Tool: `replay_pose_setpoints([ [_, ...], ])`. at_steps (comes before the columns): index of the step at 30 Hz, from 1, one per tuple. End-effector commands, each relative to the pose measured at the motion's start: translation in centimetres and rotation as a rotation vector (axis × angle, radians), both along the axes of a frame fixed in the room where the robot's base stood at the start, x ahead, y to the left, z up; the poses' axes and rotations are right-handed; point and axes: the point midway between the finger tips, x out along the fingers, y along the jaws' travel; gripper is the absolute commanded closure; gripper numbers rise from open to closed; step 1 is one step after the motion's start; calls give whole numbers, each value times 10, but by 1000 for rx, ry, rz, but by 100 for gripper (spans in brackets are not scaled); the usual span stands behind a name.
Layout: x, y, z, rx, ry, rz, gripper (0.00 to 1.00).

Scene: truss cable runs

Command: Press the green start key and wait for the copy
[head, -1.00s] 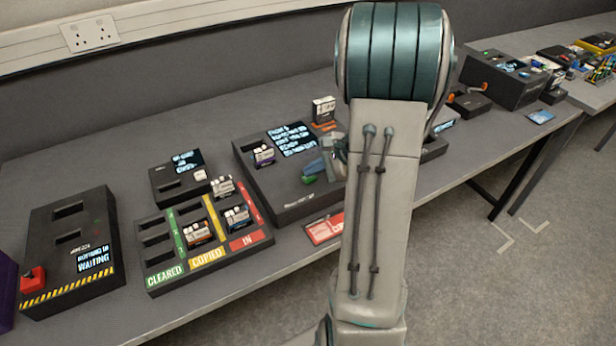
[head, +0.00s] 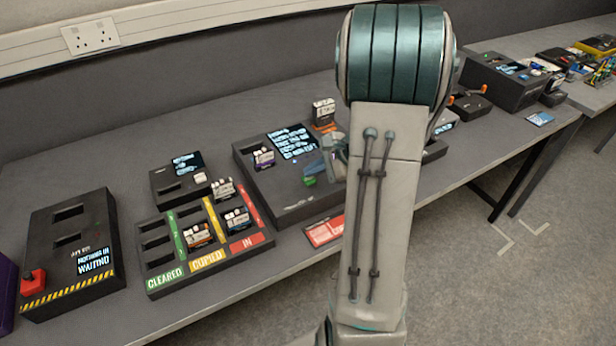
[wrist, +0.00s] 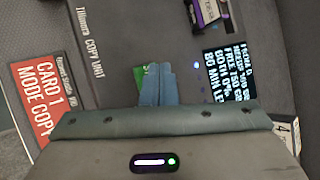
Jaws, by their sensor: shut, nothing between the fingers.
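The copy unit (head: 290,205) is a dark box on the bench with a lit text screen (head: 293,142) and a purple-labelled card (head: 263,157) in its slot. The wrist view also shows the screen (wrist: 229,72), its lines cut off and partly readable, with "0%" among them. The green start key (head: 309,181) sits on the unit's top; in the wrist view the key (wrist: 139,78) shows beside my fingertips, partly hidden by them. My gripper (wrist: 157,70) is shut and empty, its blue fingers right by the key. I cannot tell whether they touch it.
A three-column rack (head: 160,282) labelled CLEARED, COPIED and IN holds several cards. A red card-mode plate (wrist: 36,95) lies at the unit's front. A box with a red button (head: 33,279) stands at left. An orange-based item (head: 324,114) stands behind the unit.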

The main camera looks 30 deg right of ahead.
Motion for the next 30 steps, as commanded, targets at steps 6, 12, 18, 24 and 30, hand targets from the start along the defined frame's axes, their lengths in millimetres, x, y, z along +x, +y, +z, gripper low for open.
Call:
replay_pose_setpoints([
  [6,0,0,7,0,0,0,100],
  [12,0,0,7,0,0,0,100],
  [18,0,0,17,-1,0,1,100],
  [24,0,0,38,-1,0,1,100],
  [30,0,0,56,0,-1,-1,100],
])
